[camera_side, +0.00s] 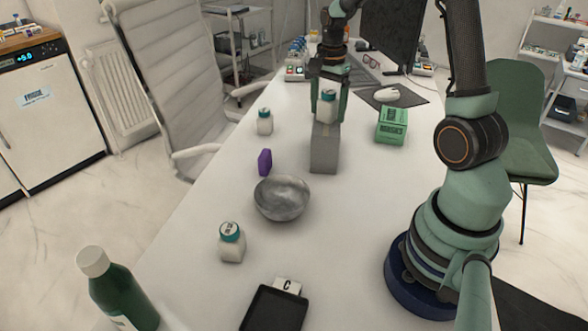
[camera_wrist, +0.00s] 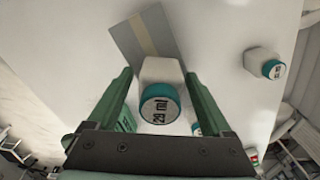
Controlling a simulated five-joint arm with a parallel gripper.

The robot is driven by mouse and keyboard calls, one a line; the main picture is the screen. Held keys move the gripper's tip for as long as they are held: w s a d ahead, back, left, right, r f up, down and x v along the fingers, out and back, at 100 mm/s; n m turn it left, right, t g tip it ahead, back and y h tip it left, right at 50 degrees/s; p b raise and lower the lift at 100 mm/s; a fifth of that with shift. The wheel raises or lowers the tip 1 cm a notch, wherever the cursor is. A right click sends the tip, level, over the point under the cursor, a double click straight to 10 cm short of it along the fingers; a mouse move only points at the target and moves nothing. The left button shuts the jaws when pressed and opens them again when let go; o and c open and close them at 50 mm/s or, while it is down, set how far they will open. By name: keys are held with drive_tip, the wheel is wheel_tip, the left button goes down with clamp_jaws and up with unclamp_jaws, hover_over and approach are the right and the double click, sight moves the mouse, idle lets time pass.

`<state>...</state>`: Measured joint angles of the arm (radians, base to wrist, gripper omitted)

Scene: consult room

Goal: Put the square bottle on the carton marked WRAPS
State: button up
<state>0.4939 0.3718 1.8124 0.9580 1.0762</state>
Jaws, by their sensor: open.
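A white bottle with a teal cap (camera_side: 327,106) stands upright on, or just over, a grey carton (camera_side: 324,154). In the wrist view the bottle (camera_wrist: 161,70) shows a cap marked 29 ml, and the grey carton (camera_wrist: 129,42) has a tan tape strip. My gripper (camera_side: 328,112) is open, with its green fingers on either side of the bottle. In the wrist view (camera_wrist: 159,76) gaps show between the fingers and the bottle. A green carton (camera_side: 391,126) with dark print stands to the right. I cannot read WRAPS on either carton.
Similar teal-capped bottles stand at the left edge (camera_side: 264,122) and nearer the front (camera_side: 231,243). A metal bowl (camera_side: 282,198), a purple block (camera_side: 265,161), a black tray (camera_side: 274,308) and a green bottle (camera_side: 120,292) are on the table. A mouse (camera_side: 386,95) lies behind the green carton.

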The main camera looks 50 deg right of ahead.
wheel_tip(320, 180, up, 11)
drive_tip(key=shift+r, duration=0.4)
drive_tip(key=shift+a+r, duration=0.2)
drive_tip(key=shift+a, duration=0.05)
drive_tip(key=s+a+n+t, duration=0.2)
drive_tip(key=s+a+n, duration=0.2)
drive_tip(key=a+n, duration=0.5)
drive_tip(key=s+a+n+t, duration=0.3)
drive_tip(key=s+a+n, duration=0.1)
drive_tip(key=a+n, duration=0.5)
drive_tip(key=shift+a+t, duration=0.3)
drive_tip(key=shift+a, duration=0.35)
drive_tip(key=shift+s, duration=0.1)
